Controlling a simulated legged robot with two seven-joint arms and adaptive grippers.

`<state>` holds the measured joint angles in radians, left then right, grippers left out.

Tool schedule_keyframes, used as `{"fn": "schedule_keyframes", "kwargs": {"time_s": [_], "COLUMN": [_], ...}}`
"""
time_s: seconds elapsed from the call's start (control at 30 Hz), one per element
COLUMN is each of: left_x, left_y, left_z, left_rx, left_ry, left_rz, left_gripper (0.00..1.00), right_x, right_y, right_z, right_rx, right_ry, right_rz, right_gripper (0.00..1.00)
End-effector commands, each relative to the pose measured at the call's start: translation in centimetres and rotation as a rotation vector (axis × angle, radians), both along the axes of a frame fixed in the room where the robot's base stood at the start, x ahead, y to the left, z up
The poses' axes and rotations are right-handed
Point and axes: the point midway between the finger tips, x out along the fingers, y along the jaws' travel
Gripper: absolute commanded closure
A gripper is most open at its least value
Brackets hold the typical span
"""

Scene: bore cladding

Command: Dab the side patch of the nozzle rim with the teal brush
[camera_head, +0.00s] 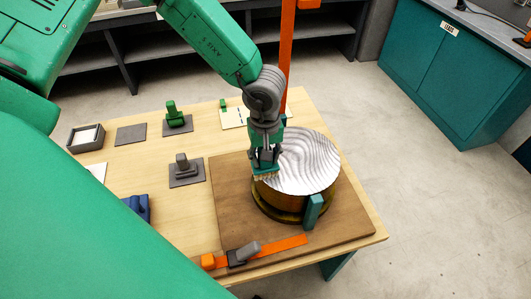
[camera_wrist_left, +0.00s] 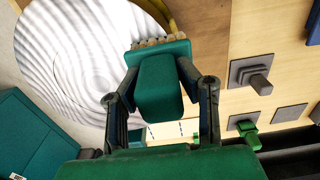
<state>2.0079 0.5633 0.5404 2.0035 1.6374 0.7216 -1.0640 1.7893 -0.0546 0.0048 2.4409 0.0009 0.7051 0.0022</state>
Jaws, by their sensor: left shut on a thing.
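The nozzle (camera_head: 305,160) is a round drum with a brass-coloured side and a pale, wavy-patterned top. It stands on a brown board (camera_head: 232,215). My left gripper (camera_head: 264,158) is shut on the teal brush (camera_head: 265,171), at the left edge of the nozzle. In the left wrist view the teal brush (camera_wrist_left: 160,85) sits between both fingers, its pale bristles (camera_wrist_left: 158,42) pointing to the nozzle rim (camera_wrist_left: 160,12). I cannot tell whether the bristles touch the rim. The side patch is not distinguishable. My right gripper is not in view.
Teal clamp block (camera_head: 313,211) stands against the nozzle's front. An orange bar with a grey handle (camera_head: 247,251) lies along the front edge. Green-handled tool (camera_head: 175,116), grey-handled tool (camera_head: 184,166), grey tray (camera_head: 86,138) and blue object (camera_head: 137,208) are at left.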

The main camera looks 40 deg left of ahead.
Motion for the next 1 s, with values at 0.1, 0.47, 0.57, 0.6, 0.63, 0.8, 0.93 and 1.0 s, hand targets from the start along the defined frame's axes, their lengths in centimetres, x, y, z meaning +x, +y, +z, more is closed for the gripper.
{"fn": "schedule_keyframes", "kwargs": {"time_s": [0.1, 0.47, 0.57, 0.6, 0.63, 0.8, 0.93, 1.0], "left_x": [0.0, 0.0, 0.1, 0.1, 0.1, 0.0, 0.0, 0.0], "left_y": [-0.1, 0.0, 0.0, 0.0, 0.0, 0.0, 0.0, 0.0], "left_z": [0.0, 2.8, 4.0, 4.3, 4.5, 5.0, 5.0, 5.0], "left_rx": [0.001, -0.001, -0.001, -0.001, -0.001, 0.000, 0.001, 0.000], "left_ry": [0.001, -0.002, -0.003, -0.002, -0.001, 0.000, 0.001, 0.000], "left_rz": [0.000, 0.001, 0.000, 0.001, 0.002, 0.000, 0.000, 0.000], "left_gripper": [1.00, 1.00, 1.00, 1.00, 1.00, 1.00, 1.00, 1.00], "right_x": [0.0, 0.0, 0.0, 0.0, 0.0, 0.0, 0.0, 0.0], "right_y": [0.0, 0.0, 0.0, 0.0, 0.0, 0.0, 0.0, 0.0], "right_z": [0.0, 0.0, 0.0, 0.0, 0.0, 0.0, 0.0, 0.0], "right_rx": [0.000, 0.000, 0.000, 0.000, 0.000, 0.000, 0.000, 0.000], "right_ry": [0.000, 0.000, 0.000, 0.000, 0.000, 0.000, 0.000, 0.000], "right_rz": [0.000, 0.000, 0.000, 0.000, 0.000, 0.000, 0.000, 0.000], "right_gripper": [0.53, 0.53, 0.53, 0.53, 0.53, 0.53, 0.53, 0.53]}}
